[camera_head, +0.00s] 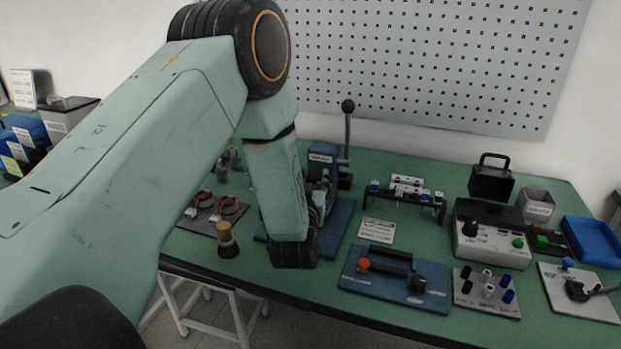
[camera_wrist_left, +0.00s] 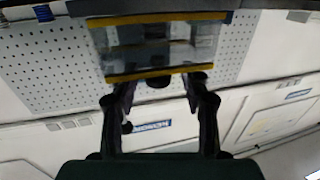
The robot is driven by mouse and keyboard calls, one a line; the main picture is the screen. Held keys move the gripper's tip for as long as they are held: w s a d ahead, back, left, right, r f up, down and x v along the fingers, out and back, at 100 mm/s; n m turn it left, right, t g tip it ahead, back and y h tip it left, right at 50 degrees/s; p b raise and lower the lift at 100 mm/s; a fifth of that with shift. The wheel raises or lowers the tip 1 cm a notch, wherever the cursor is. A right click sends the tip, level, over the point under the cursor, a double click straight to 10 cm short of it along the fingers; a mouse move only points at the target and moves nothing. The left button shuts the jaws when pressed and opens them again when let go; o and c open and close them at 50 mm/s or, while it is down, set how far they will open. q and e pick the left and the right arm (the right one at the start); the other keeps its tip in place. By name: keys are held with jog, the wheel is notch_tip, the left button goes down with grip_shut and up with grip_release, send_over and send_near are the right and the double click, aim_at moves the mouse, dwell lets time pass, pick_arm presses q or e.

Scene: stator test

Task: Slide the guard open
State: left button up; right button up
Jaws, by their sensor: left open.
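A clear guard panel (camera_wrist_left: 155,46) with yellow strips along its upper and lower edges shows at the top middle of the left wrist view. A dark knob (camera_wrist_left: 158,82) sits at its lower edge. My left gripper (camera_wrist_left: 160,86) is open and empty, with one finger on each side of the knob; I cannot tell whether either touches it. In the head view, a blue press-like fixture (camera_head: 323,163) with an upright black lever stands partly behind my left arm. The guard and the left fingers are hidden there. My right gripper is out of view.
To the right on the green bench are a blue plate with an orange knob (camera_head: 395,279), a control box (camera_head: 490,236), a blue tray (camera_head: 594,238) and a black rack (camera_head: 403,199). A wooden-handled tool (camera_head: 225,236) stands left of my wrist. A pegboard (camera_head: 430,55) is behind.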

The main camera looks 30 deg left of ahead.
pick_arm(q)
jog(key=shift+w+f, duration=0.1)
jog(key=shift+w, duration=0.1)
jog(key=c, duration=0.3)
jog(key=shift+s, duration=0.1)
grip_shut()
